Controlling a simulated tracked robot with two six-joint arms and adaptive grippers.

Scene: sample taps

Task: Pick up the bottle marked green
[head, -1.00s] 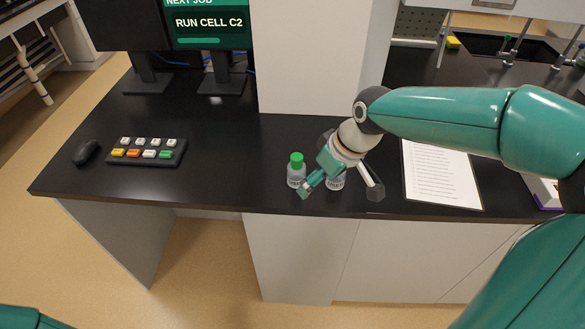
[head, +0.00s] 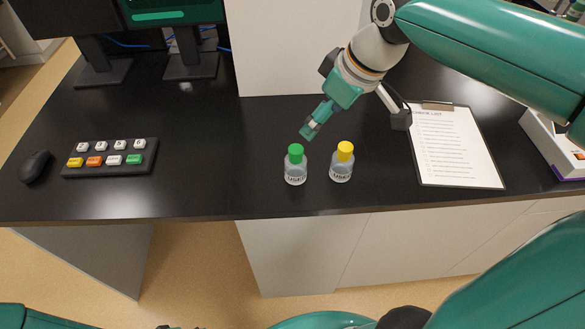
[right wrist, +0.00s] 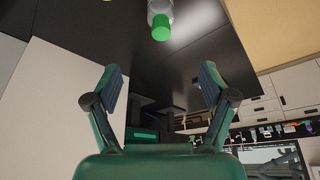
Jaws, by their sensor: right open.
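The bottle with the green cap (head: 295,165) stands upright on the black bench near its front edge. It also shows at the top of the right wrist view (right wrist: 161,22). A similar bottle with a yellow cap (head: 342,162) stands just to its right. My right gripper (head: 355,126) is open and empty, above and behind the two bottles. Its left finger is close to the green cap in the picture, with no visible contact. In the right wrist view, its spread fingers (right wrist: 161,88) have nothing between them. My left gripper is not in view.
A clipboard with a sheet (head: 452,145) lies right of the bottles, and a white device (head: 556,143) stands at the far right. A button pad (head: 110,158) and a mouse (head: 35,166) are on the left. The bench between the pad and bottles is clear.

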